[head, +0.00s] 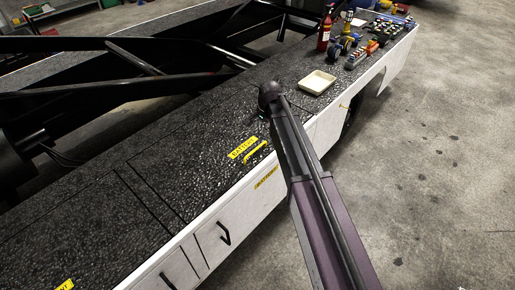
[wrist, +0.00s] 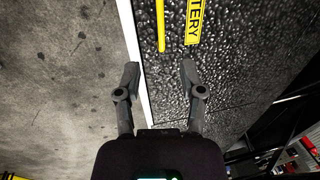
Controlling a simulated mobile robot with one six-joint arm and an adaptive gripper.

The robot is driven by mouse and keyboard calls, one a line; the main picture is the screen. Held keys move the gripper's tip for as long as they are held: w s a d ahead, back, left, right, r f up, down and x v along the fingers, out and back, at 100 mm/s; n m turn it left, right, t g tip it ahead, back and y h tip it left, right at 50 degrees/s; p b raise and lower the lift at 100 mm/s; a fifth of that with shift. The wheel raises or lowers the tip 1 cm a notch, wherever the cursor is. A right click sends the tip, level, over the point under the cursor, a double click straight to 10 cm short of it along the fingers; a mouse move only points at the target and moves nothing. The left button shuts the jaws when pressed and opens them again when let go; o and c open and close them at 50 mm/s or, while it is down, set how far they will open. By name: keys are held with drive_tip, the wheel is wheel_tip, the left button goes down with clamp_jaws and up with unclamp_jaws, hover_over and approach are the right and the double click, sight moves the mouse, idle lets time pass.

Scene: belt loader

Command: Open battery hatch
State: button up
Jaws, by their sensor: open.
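The battery hatch (head: 190,165) is a black textured panel on the loader's top deck, with thin seams around it. A yellow label (head: 243,147) and a yellow bar handle (head: 256,153) sit near its outer edge. In the wrist view, the handle (wrist: 160,25) and the BATTERY label (wrist: 194,20) lie ahead of the fingertips. My gripper (wrist: 160,70) is open and empty above the deck edge, apart from the handle. In the head view, my arm's end hides most of the gripper, which is beyond the handle toward the tray. The hatch looks shut.
A cream tray (head: 317,82), a red bottle (head: 324,30) and several small tools and parts stand on the deck at the upper right. Black loader beams (head: 130,85) rise behind the hatch. The concrete floor (head: 440,160) at right is clear.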

sight(257, 149)
drive_tip(key=shift+w+a+f+b, duration=0.25)
drive_tip(key=shift+a+f+b, duration=0.1)
drive_tip(key=shift+f+b, duration=1.8)
drive_tip(key=shift+w+a+f+b, duration=0.25)
drive_tip(key=shift+a+f+b, duration=0.05)
drive_tip(key=shift+f+b, duration=1.8)
drive_tip(key=shift+w+a+f+b, duration=0.25)
drive_tip(key=shift+a+f+b, duration=0.1)
drive_tip(key=shift+f+b, duration=1.75)
drive_tip(key=shift+f, duration=0.1)
clamp_jaws()
